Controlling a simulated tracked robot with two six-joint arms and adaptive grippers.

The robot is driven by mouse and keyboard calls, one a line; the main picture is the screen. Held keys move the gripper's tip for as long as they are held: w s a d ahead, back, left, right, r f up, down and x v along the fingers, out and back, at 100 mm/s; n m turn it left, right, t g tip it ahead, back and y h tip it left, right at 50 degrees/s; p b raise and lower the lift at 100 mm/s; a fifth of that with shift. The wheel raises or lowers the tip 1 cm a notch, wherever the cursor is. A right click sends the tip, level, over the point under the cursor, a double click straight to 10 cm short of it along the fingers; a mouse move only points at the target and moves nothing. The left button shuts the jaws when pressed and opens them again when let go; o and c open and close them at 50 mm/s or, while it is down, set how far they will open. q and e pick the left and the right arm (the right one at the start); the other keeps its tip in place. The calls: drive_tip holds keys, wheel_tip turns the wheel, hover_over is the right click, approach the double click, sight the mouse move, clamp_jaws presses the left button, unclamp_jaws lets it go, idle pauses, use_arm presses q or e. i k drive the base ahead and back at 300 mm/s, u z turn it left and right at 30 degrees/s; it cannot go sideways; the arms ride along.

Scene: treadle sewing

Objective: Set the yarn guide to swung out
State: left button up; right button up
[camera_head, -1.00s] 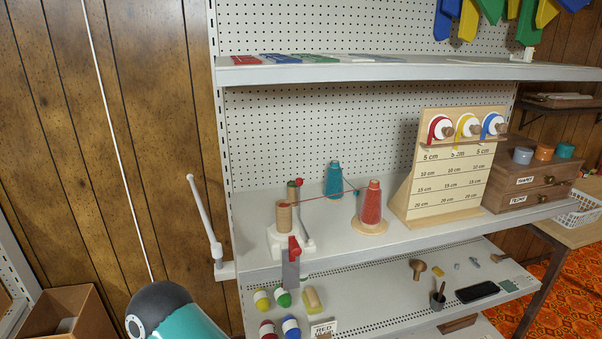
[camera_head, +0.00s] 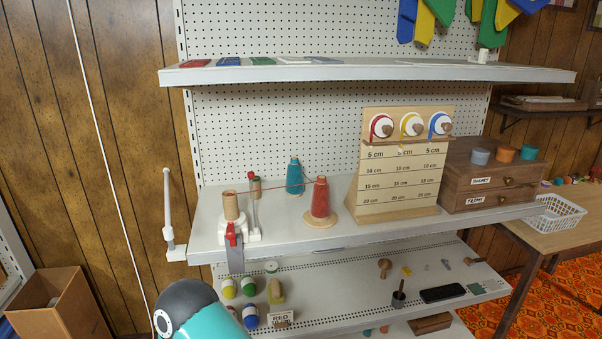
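A yarn winder with a white base (camera_head: 253,236) stands at the left front of the middle shelf, with a brown cylinder (camera_head: 230,207) on it. Beside the cylinder rises a thin white upright with a red tip (camera_head: 251,175), which may be the yarn guide. A red strand runs from near it to a red yarn cone (camera_head: 321,199) on a round wooden base. A separate white jointed arm (camera_head: 168,205) stands at the shelf's left end; I cannot tell if it is the guide. My teal arm shows at the bottom left. Neither gripper is in view.
A teal cone (camera_head: 294,176) stands behind the red one. A wooden ribbon stand (camera_head: 400,175) and a drawer box (camera_head: 488,180) are to the right. The lower shelf holds yarn balls (camera_head: 249,287) and a dark phone-like slab (camera_head: 444,293).

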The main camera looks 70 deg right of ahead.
sight(251, 174)
drive_tip(key=z, duration=0.1)
drive_tip(key=k, duration=1.15)
drive_tip(key=z, duration=0.85)
drive_tip(key=i, duration=1)
drive_tip(key=u, duration=0.05)
